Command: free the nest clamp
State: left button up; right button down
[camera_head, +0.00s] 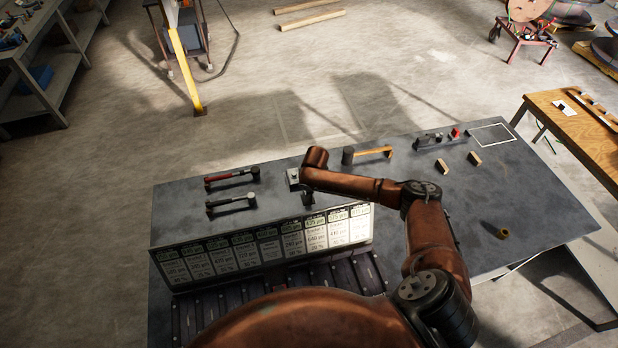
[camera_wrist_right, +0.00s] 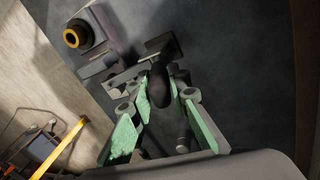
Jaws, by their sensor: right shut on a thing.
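My right gripper (camera_head: 307,199) reaches down at the far side of the bench, beside a small grey fixture (camera_head: 293,177). The wrist view shows its green-padded fingers (camera_wrist_right: 160,97) on both sides of a dark rounded handle (camera_wrist_right: 160,82), shut on it. The handle appears to belong to the nest clamp, whose grey metal arms (camera_wrist_right: 125,80) lie just beyond the fingertips. A dark round part with an orange ring (camera_wrist_right: 76,34) sits beyond the clamp. The clamp is mostly hidden by my arm in the head view. My left gripper is not in view.
The bench's right part is mostly clear.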

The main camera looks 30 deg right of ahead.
jog(key=shift+s+a+f+t+h+p, duration=0.15)
jog(key=shift+s+f+t+p, duration=0.1)
jog(key=shift+s+t, duration=0.3)
jog(key=shift+s+a+f+t+h+p, duration=0.1)
jog(key=shift+s+f+t+h+p, duration=0.1)
jog(key=shift+s+t, duration=0.35)
jog(key=shift+w, duration=0.1)
jog(key=c, duration=1.8)
grip_release()
jog(key=shift+r, duration=0.15)
jog(key=v, duration=1.1)
jog(key=shift+s+r, duration=0.3)
jog(key=shift+s, duration=0.05)
